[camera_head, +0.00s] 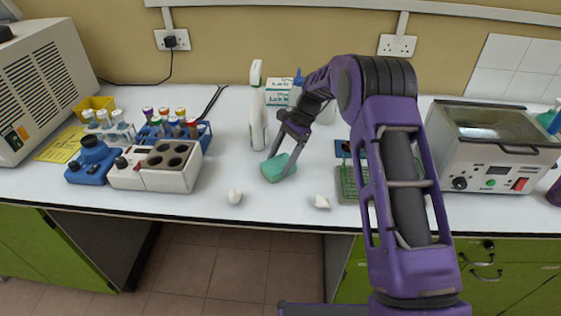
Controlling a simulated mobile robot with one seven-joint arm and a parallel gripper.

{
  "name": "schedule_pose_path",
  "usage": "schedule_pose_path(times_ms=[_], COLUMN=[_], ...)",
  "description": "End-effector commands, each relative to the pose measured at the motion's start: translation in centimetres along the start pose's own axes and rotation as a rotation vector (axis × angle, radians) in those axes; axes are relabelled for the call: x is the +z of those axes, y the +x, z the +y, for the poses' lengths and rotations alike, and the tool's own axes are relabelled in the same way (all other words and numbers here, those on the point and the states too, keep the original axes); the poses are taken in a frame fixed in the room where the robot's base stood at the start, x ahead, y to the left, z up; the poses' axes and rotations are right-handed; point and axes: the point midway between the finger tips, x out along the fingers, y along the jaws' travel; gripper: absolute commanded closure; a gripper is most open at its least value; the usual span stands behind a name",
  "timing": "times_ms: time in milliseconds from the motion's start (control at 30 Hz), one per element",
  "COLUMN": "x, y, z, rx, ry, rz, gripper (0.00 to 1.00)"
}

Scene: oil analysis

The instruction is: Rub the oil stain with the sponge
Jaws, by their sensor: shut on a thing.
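A green sponge (277,168) is at the middle of the white bench top (225,175), tilted at or just above the surface. My gripper (283,160) is shut on the sponge, with its fingers reaching down from the upper right. I cannot tell whether the sponge touches the bench. No oil stain shows clearly; it may be hidden under the sponge or gripper.
Small white lumps (235,197) and (321,202) lie near the front edge. A white spray bottle (257,120) stands behind the sponge. A heating block (170,165) and tube racks are left; a green rack (349,183) and water bath (492,150) are right.

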Motion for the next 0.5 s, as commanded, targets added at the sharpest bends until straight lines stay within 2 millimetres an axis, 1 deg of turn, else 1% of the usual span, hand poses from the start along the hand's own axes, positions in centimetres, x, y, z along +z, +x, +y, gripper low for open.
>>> schedule_pose_path(times_ms=[200, 500], x=[1.2, 2.6], y=[-2.0, -4.4], z=[-0.1, -0.1], rx=[-0.002, -0.001], ry=[-0.003, -0.002], rz=[0.001, 0.000], gripper=[0.65, 0.65])
